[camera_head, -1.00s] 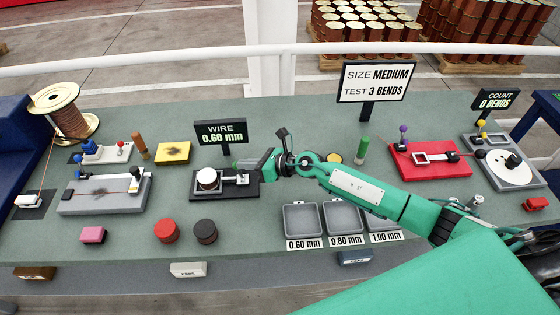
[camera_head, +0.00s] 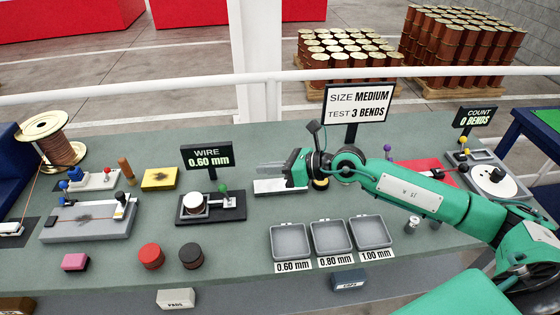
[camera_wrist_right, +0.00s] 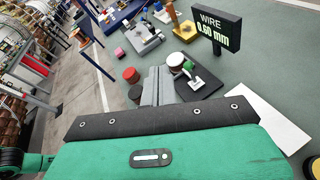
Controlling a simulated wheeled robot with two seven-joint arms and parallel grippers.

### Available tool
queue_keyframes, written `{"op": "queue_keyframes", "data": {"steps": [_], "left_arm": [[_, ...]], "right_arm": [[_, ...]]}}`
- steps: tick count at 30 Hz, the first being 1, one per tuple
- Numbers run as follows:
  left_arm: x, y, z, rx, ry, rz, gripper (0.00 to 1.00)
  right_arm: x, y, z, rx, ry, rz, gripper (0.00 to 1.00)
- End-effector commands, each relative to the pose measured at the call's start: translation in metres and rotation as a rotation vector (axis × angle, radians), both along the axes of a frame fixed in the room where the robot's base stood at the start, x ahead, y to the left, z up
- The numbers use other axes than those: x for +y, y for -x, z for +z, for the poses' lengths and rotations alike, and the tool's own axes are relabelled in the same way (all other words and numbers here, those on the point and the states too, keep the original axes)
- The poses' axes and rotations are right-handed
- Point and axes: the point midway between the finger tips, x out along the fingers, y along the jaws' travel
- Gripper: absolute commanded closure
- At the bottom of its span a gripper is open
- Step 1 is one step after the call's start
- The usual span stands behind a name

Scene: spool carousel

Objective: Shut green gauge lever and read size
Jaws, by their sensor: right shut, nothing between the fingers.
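The wire gauge has a black base (camera_head: 238,208), a white-topped round part (camera_head: 194,202) and a green-knobbed lever (camera_head: 222,188). The lever's white arm lies low along the base. In the right wrist view the green knob (camera_wrist_right: 188,65) shows close to the round part. The gauge display (camera_head: 207,156) reads WIRE 0.60 mm. My right gripper (camera_head: 262,169) is shut and empty, raised behind and right of the gauge, apart from the lever. Its fingers also show in the right wrist view (camera_wrist_right: 158,82). My left gripper is not in view.
A sign (camera_head: 357,104) reads SIZE MEDIUM, TEST 3 BENDS. The count display (camera_head: 474,117) reads 0 BENDS. Trays marked 0.60 mm (camera_head: 291,258), 0.80 mm (camera_head: 333,253) and 1.00 mm (camera_head: 371,248) stand in front of my right arm. A white plate (camera_head: 282,187) lies under the gripper.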

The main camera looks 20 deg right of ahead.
Motion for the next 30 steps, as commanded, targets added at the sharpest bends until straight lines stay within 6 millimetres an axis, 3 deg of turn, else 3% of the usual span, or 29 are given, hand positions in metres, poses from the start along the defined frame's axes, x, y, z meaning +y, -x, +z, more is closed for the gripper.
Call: {"op": "queue_keyframes", "data": {"steps": [3,10,30], "left_arm": [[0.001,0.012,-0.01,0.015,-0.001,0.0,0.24],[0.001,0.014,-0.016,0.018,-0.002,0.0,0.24],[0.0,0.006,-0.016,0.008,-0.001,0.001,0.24]], "right_arm": [[-0.009,0.011,0.017,-0.003,0.003,0.0,1.0],[-0.018,0.022,0.04,-0.002,0.001,0.0,1.0],[-0.014,0.026,0.046,0.006,-0.04,0.001,1.0]]}}
